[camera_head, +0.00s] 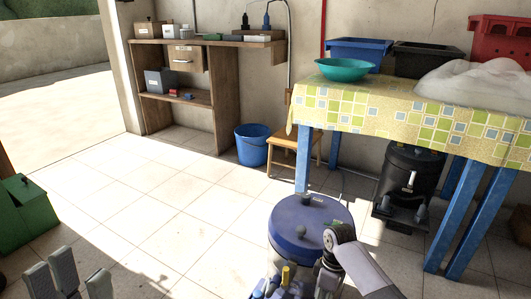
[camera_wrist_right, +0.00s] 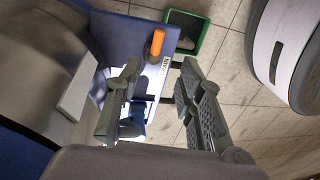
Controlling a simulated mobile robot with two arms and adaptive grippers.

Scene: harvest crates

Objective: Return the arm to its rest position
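My left gripper (camera_head: 72,268) shows at the bottom left of the head view. Its grey fingers stand apart, with nothing visible between them. My right gripper (camera_wrist_right: 160,66) shows in the right wrist view, with its two grey fingers spread and the gap between them empty. In the head view a grey arm link of mine (camera_head: 365,265) reaches in at the bottom, in front of a blue round-topped object. The right fingertips cannot be made out clearly there.
A blue round-topped object (camera_head: 308,212) stands at the bottom centre. A table with a patterned cloth (camera_head: 350,107) is at the right, a wooden shelf (camera_head: 222,98) at the back. A blue bucket (camera_head: 251,146) and green box (camera_head: 30,215) stand on the floor. Open tiles (camera_head: 140,190) lie between.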

